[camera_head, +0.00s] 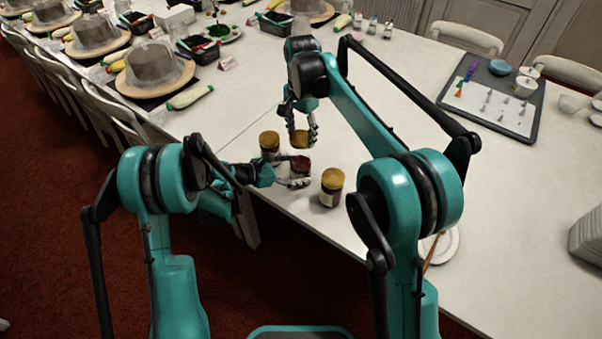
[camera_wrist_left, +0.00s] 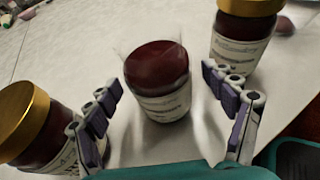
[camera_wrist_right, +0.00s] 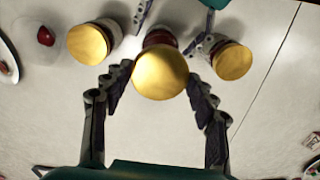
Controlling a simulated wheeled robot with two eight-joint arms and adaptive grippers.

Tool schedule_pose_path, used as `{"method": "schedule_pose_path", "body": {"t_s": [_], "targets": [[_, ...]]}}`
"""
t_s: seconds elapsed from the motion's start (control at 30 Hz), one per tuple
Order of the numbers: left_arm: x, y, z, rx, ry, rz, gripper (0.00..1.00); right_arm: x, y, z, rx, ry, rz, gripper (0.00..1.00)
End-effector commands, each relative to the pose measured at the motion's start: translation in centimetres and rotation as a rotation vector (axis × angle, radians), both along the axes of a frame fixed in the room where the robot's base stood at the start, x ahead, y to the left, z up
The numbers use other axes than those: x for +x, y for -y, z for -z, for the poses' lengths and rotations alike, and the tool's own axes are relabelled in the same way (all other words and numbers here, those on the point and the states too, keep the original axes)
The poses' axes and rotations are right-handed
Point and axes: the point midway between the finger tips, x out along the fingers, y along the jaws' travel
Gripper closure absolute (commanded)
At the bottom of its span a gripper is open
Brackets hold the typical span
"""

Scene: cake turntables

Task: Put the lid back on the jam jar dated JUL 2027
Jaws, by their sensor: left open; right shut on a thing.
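An open jar of dark red jam (camera_head: 301,167) stands upright on the table between two lidded jars. In the left wrist view the open jar (camera_wrist_left: 160,88) shows a bare dark top; its label's date is too small to read. My left gripper (camera_head: 291,172) is open, its fingers on either side of this jar and apart from it. My right gripper (camera_head: 300,128) is shut on a gold lid (camera_head: 301,140), above the open jar. In the right wrist view this lid (camera_wrist_right: 160,72) hides part of the open jar (camera_wrist_right: 160,38).
One gold-lidded jar (camera_head: 269,147) stands left of the open jar and another (camera_head: 331,188) stands right of it, both close by. A plate (camera_head: 440,245) lies near the front edge. A grey tray (camera_head: 535,125) lies at the back right. Cakes on turntables line the far left.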

Motion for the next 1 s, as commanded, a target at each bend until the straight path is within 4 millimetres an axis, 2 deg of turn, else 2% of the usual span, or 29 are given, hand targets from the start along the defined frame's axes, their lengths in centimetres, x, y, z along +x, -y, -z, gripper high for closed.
{"method": "schedule_pose_path", "body": {"t_s": [0.1, 0.3, 0.73, 0.77, 1.0], "targets": [[0.9, 1.9, 0.9, 0.001, 0.0, 0.002, 0.17, 0.0, 0.0, 0.0, 0.0, 0.0, 0.0, 0.53], [2.0, 3.9, 1.8, 0.001, -0.001, 0.001, 0.17, 0.0, 0.0, 0.0, 0.0, 0.0, 0.0, 0.53], [2.4, 4.6, 2.2, 0.0, 0.0, -0.001, 0.17, 0.0, 0.0, 0.0, 0.0, 0.0, 0.0, 0.53], [2.4, 4.6, 2.2, 0.0, 0.0, -0.001, 0.2, 0.0, 0.0, 0.0, 0.0, 0.0, 0.0, 0.53], [2.4, 4.6, 2.2, 0.0, 0.0, -0.001, 0.83, 0.0, 0.0, 0.0, 0.0, 0.0, 0.0, 0.53]]}}
